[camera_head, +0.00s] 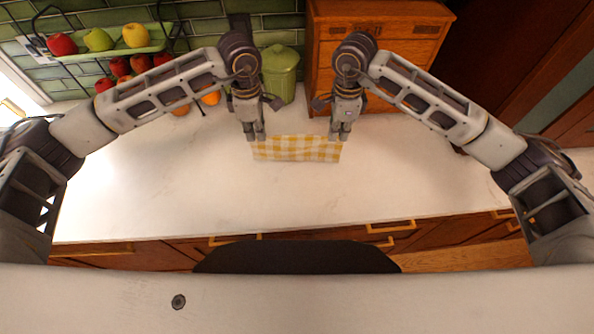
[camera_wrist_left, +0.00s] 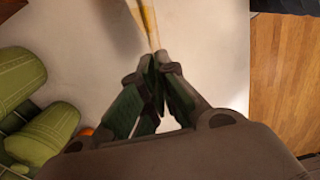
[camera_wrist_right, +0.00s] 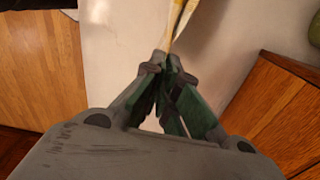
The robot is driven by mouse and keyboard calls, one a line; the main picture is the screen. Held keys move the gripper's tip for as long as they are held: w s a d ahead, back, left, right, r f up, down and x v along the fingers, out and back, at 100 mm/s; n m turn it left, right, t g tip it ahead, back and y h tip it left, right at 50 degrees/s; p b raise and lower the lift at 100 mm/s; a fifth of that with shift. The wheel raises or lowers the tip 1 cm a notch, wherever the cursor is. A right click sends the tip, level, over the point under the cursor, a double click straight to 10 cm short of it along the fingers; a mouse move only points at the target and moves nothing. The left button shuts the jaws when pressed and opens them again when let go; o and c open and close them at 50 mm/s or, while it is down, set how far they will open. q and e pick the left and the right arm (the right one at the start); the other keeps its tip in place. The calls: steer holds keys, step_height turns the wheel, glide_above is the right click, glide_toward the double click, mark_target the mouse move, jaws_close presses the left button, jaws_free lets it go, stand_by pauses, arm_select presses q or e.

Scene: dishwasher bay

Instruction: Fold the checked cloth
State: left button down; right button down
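The yellow-and-white checked cloth (camera_head: 297,149) spans between my two grippers over the white counter. My left gripper (camera_head: 256,137) is shut on its left far corner area. In the left wrist view the fingertips (camera_wrist_left: 158,60) meet on the edge of the cloth (camera_wrist_left: 149,22). My right gripper (camera_head: 340,138) is shut on its right far corner area. In the right wrist view the fingertips (camera_wrist_right: 167,62) pinch the edge of the cloth (camera_wrist_right: 178,25). I cannot tell whether the cloth's near edge touches the counter.
A green lidded canister (camera_head: 280,72) stands behind my left gripper. A wooden cabinet (camera_head: 375,45) stands behind my right gripper. A fruit rack (camera_head: 100,42) is at the back left, with loose fruit near it. The counter (camera_head: 200,195) is clear in front of the cloth.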

arm_select(q)
steer(key=shift+w+f, duration=0.1)
steer(key=shift+w, duration=0.05)
arm_select(e)
steer(key=shift+w+f, duration=0.15)
